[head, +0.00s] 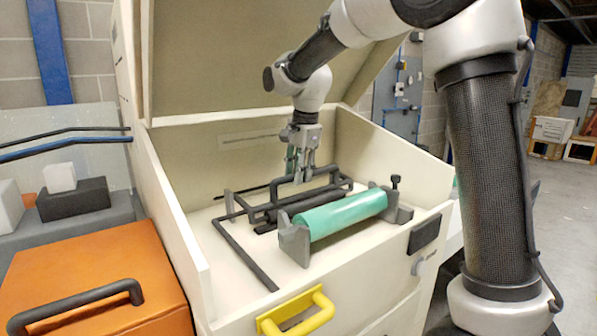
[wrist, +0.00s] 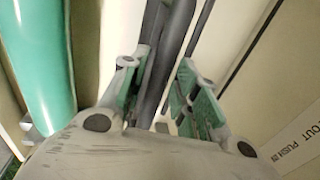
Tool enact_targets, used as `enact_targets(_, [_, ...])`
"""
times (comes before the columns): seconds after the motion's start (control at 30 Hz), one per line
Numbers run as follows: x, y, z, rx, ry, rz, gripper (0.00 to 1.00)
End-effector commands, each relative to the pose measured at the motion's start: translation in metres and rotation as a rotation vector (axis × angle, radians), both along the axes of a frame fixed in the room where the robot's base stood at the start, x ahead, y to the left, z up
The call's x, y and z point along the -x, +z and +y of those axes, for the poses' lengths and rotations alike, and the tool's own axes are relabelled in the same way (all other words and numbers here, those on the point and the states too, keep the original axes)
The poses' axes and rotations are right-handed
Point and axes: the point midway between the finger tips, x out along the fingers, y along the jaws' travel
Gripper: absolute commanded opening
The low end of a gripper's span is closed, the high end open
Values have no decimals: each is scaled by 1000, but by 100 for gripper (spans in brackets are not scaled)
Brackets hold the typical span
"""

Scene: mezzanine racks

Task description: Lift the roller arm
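The roller arm appears to be the dark grey bar frame (head: 335,170) with a raised handle, inside the open cream machine box, behind the green roller. My gripper (head: 301,172) points down over this raised bar from above. In the wrist view my gripper (wrist: 165,100) is open, with green pads on both fingers. Dark bars (wrist: 176,50) run between and beyond the fingers. I cannot tell whether a finger touches the bar. The fingertips partly hide the bar in the head view.
The green roller (head: 340,214) lies on grey brackets in front; it also shows in the wrist view (wrist: 38,65). The cream box walls (head: 182,215) surround the space, and its raised lid (head: 215,60) stands behind. A yellow handle (head: 297,312) and an orange box (head: 95,285) are in front.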

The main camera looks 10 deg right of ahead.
Motion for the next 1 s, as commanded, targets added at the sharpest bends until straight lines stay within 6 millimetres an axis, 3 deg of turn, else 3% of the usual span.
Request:
enact_targets(0.03, [0, 0, 0, 0, 0, 0, 15])
enact_targets(0.13, [0, 0, 0, 0, 0, 0, 0])
enact_targets(0.57, [-4, 6, 2, -1, 0, -3, 0])
enact_targets(1.0, [-32, 31, 13, -2, 0, -4, 0])
